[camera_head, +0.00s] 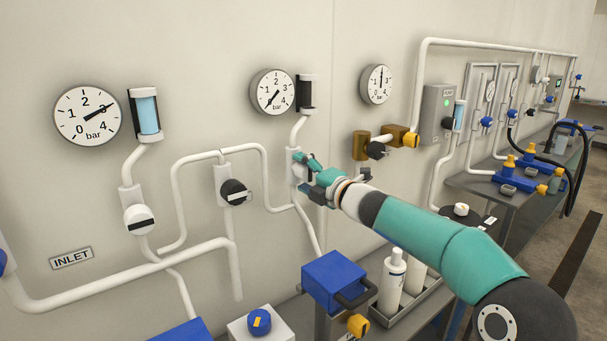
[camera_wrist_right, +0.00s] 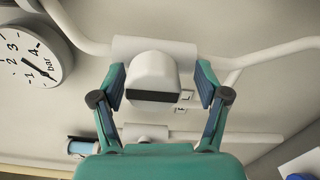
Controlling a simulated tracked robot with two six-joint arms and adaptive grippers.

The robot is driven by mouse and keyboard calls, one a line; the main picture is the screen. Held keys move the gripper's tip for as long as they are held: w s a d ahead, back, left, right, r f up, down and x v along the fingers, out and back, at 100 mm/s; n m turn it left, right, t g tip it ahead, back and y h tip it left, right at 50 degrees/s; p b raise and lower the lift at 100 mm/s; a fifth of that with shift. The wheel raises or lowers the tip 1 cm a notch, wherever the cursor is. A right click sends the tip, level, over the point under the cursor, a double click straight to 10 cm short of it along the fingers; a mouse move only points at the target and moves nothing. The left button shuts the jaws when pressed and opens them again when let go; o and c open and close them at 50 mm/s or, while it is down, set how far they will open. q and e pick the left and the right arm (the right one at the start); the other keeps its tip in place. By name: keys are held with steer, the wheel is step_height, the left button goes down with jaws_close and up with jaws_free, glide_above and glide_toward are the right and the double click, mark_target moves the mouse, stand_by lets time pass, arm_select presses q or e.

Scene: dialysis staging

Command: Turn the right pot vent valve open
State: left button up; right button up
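A white valve knob (camera_wrist_right: 153,72) with a dark bar across its face sits on a white pipe body in the right wrist view. It appears to be the right pot vent valve, but its label is too small to read. My right gripper (camera_wrist_right: 161,88) is open, with one finger on each side of the knob and a visible gap on both sides. In the head view my right gripper (camera_head: 308,170) is at the wall pipe below the middle gauge and mostly hides this knob. My left gripper is not in view.
Nearby on the wall are a black knob (camera_head: 234,192), another white knob (camera_head: 138,219), the middle gauge (camera_head: 272,91) and brass fittings (camera_head: 361,145). Below stand a blue box (camera_head: 335,280) and white bottles (camera_head: 392,282). A pipe (camera_wrist_right: 265,50) runs right of the knob in the wrist view.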

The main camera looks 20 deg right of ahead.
steer(key=shift+s+d+r, duration=0.1)
steer(key=shift+s+r, duration=0.05)
steer(key=shift+r, duration=0.05)
steer(key=shift+s+d, duration=0.2)
steer(key=shift+s, duration=0.3)
steer(key=v, duration=1)
steer(key=shift+s, duration=0.35)
steer(key=shift+f, duration=0.15)
